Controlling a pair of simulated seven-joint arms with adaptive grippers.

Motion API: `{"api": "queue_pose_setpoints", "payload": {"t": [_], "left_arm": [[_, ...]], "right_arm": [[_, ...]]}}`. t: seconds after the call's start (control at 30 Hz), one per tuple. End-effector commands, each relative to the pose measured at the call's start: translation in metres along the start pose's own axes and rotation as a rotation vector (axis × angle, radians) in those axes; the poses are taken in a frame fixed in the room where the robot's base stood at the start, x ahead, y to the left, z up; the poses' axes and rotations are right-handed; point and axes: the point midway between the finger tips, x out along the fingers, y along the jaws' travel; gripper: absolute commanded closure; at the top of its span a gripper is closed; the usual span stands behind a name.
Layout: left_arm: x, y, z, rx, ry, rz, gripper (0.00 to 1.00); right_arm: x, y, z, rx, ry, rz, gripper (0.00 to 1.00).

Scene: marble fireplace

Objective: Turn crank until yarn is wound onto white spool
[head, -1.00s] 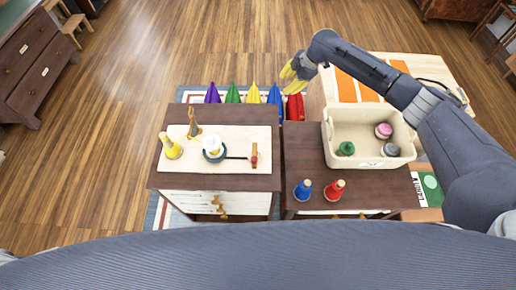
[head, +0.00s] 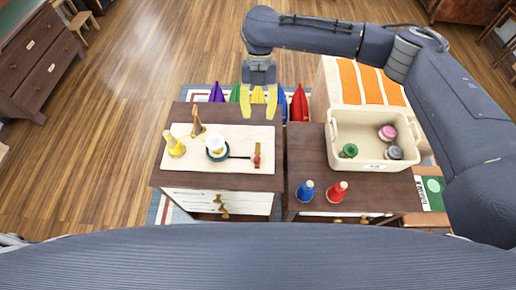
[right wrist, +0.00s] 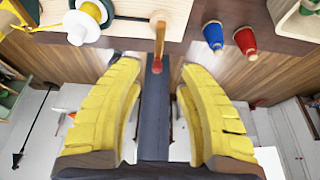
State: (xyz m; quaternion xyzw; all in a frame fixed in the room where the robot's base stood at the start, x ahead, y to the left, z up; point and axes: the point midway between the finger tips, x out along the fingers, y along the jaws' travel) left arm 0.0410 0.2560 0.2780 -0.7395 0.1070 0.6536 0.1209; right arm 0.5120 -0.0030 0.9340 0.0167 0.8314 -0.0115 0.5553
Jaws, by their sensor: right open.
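The white spool (head: 216,143) stands upright on a dark round base on the pale board (head: 190,167); it also shows in the right wrist view (right wrist: 90,14). A yellow yarn cone (head: 175,147) stands left of the spool, beside a wooden yarn guide (head: 197,125). My left gripper is not in view.
A blue cone (head: 306,192) and a red cone (head: 337,192) stand on the right table. Behind them, a beige bin (head: 343,117) holds green, pink and grey spools. Several coloured pointed objects (head: 299,103) stand beyond the tables.

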Motion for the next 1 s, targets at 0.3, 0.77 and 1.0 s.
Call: {"api": "queue_pose_setpoints", "payload": {"t": [0.3, 0.77, 1.0], "left_arm": [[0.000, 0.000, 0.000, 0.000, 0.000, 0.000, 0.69], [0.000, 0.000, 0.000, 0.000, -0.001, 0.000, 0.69], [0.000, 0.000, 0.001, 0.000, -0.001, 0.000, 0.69]], "right_arm": [[0.061, 0.000, 0.000, 0.002, 0.003, 0.001, 0.62], [0.129, 0.000, 0.000, 0.004, 0.002, 0.002, 0.62], [0.143, 0.000, 0.000, 0.003, 0.000, 0.002, 0.62]]}}
